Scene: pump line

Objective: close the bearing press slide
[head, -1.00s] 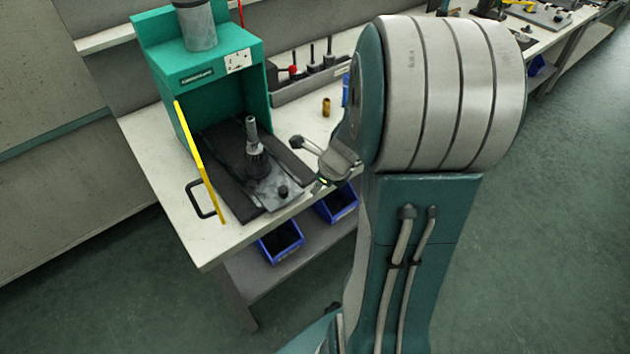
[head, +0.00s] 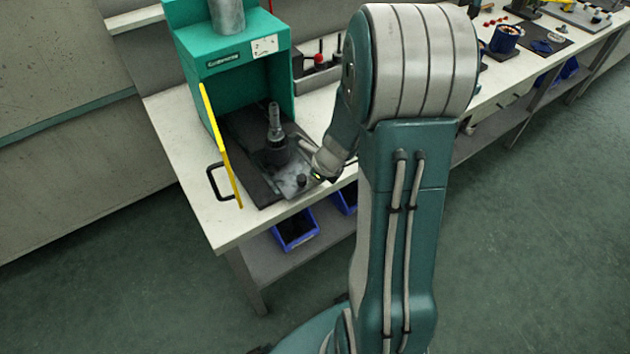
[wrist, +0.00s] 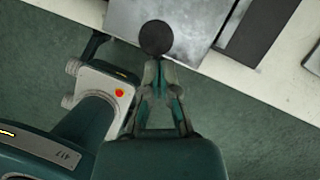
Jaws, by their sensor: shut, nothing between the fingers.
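The teal bearing press (head: 236,57) stands on the bench with its bay open at the front. Its slide, a grey metal plate (head: 290,186), sticks out of the bay between dark strips and carries a dark upright fixture (head: 276,150). A black round knob (head: 302,181) stands near the plate's front end. The knob (wrist: 157,38) also shows in the wrist view, just beyond my fingertips. My gripper (wrist: 158,68) is shut and empty, at the knob's near side; I cannot tell whether it touches. In the head view my wrist partly hides the plate's right side.
A yellow panel (head: 220,145) with a black handle (head: 216,183) stands at the bay's left side. A blue bin (head: 295,229) sits below the bench's front edge. A rack with red-topped and dark tools (head: 318,62) is behind my arm. Floor in front is clear.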

